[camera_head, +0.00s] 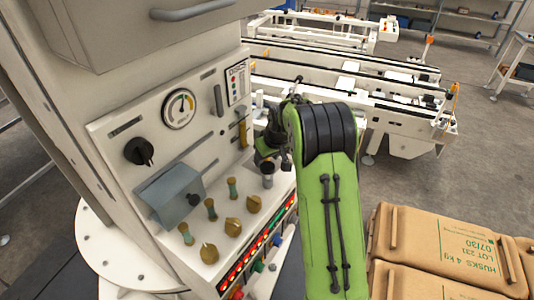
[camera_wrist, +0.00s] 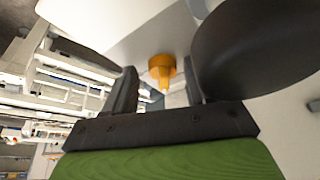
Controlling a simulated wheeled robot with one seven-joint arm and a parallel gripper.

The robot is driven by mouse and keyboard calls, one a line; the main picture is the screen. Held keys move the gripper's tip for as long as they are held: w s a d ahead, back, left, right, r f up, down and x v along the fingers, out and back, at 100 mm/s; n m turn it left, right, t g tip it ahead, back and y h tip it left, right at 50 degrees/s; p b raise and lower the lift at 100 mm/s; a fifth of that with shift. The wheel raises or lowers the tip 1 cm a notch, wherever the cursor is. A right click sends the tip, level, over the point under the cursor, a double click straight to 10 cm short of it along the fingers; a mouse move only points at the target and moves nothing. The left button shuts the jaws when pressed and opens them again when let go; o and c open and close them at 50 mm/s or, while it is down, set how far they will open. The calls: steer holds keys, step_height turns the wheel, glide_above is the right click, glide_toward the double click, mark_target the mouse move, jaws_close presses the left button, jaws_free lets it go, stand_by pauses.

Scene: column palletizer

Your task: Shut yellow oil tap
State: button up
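A yellow-orange tap (camera_wrist: 162,72) with a narrow stem shows between my finger pads in the wrist view, mounted on a pale surface. In the head view, a slim yellowish handle (camera_head: 243,134) stands on the right part of the pale control panel (camera_head: 115,122); I cannot tell if it is the same part. My gripper (camera_wrist: 160,84) is open, with one dark finger on each side of the tap and visible gaps beside it. In the head view my gripper (camera_head: 268,142) is at the panel's right edge, partly hidden by my green arm.
The panel carries a gauge (camera_head: 180,108), a black knob (camera_head: 138,152), a grey-blue box (camera_head: 172,195) and several brass knobs (camera_head: 232,227). A large dark rounded shape (camera_wrist: 255,50) is close at the wrist view's right.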

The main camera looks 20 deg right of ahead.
steer(key=shift+a+r, duration=0.1)
steer(key=shift+r, duration=0.25)
steer(key=p+v, duration=0.2)
steer(key=v, duration=1.3)
steer(key=shift+s+r, duration=0.15)
steer(key=shift+s, duration=0.05)
